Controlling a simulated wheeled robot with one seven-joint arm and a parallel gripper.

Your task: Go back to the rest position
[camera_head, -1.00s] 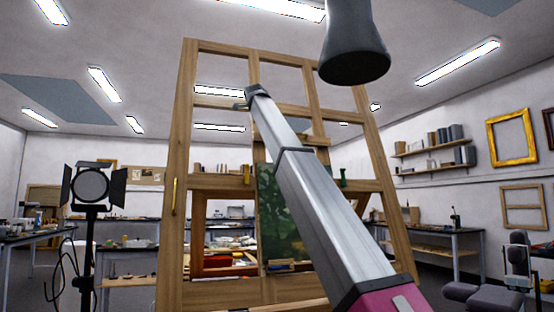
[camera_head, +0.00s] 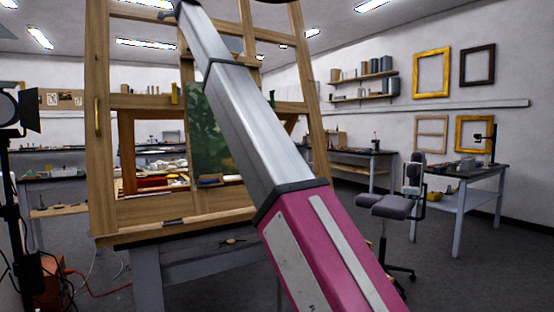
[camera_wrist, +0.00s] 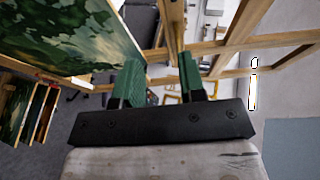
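In the wrist view my gripper (camera_wrist: 160,76) has two green fingers set well apart. It is open, with nothing held between them. A painting with dark green and pale patches (camera_wrist: 75,35) is close by at the upper left of that view. In the head view my silver and magenta arm link crosses in front of a tall wooden easel frame (camera_head: 100,150). A green painting (camera_head: 207,135) stands in the frame, partly hidden by the arm. I cannot make out my gripper surely in the head view.
A grey table (camera_head: 200,262) bears the frame. A black studio lamp (camera_head: 15,115) stands at the left edge, with cables and an orange box (camera_head: 50,285) on the floor. A grey chair (camera_head: 392,205) and a side table (camera_head: 465,190) stand right. Some floor between is clear.

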